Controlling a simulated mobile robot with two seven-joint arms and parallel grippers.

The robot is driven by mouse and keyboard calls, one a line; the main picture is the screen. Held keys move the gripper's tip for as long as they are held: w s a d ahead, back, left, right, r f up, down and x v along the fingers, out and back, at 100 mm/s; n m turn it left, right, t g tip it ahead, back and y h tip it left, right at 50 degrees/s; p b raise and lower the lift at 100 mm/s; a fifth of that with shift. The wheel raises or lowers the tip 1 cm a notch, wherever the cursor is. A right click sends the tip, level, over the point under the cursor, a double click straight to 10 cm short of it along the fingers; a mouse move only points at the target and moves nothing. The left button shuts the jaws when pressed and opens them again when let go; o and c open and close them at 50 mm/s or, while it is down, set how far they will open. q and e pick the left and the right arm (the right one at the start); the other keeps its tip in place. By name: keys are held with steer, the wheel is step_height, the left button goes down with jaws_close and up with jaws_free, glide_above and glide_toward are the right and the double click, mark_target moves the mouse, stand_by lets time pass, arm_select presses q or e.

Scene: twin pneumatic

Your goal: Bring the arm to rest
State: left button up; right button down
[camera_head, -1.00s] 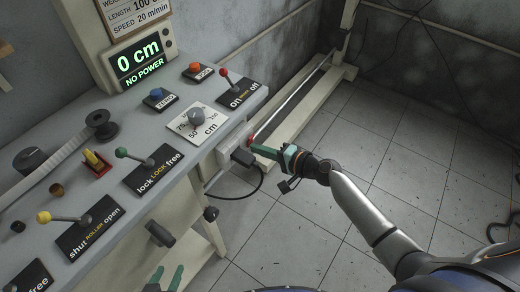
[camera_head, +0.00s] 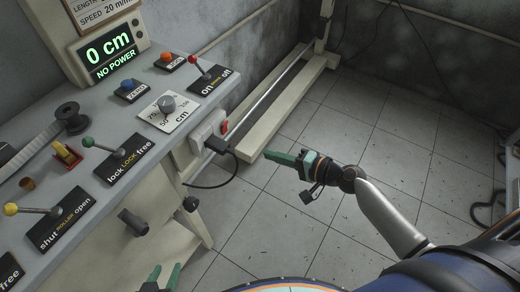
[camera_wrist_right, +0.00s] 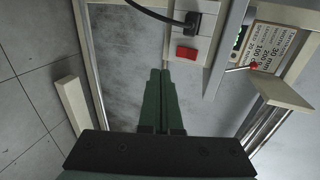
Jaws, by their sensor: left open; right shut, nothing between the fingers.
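My right arm reaches in from the lower right in the head view. Its green-fingered right gripper (camera_head: 272,157) is shut with nothing in it, in free air to the right of the console's side socket. In the right wrist view its closed fingers (camera_wrist_right: 161,75) point toward the socket plate, apart from it. My left gripper (camera_head: 163,278) is open and empty at the bottom edge of the head view, below the console's front; its arm is mostly out of frame.
The console (camera_head: 190,189) fills the left, with levers, knobs and a display (camera_head: 108,50) reading "0 cm NO POWER". A black plug (camera_head: 221,147) with a cable sits in its side socket beside a red switch (camera_head: 225,127).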

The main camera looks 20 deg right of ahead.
arm_select(q)
steer(key=shift+w, duration=0.15)
arm_select(e)
steer(key=shift+s+d, duration=0.25)
steer(key=shift+s, duration=0.1)
arm_select(q)
steer(key=shift+s, duration=0.2)
arm_select(e)
steer(key=shift+s, duration=0.1)
arm_select(q)
step_height(320, 180, up, 7)
steer(key=a+p, duration=0.1)
steer(key=p, duration=0.7)
steer(key=shift+s+a+f, duration=0.2)
steer(key=shift+s+a, duration=0.1)
steer(key=shift+s, duration=0.05)
arm_select(e)
steer(key=s+a+f+n+g+h, duration=0.1)
steer(key=s+f+n+h, duration=0.1)
steer(key=s+n, duration=0.4)
steer(key=s+a+f+n+g+h, duration=0.1)
steer(key=s+n+h, duration=0.3)
steer(key=s, duration=0.7)
steer(key=a+f+n, duration=0.1)
steer(key=n, duration=0.1)
steer(key=shift+n+h, duration=0.3)
steer(key=shift+a, duration=0.1)
arm_select(q)
steer(key=shift+c, duration=0.3)
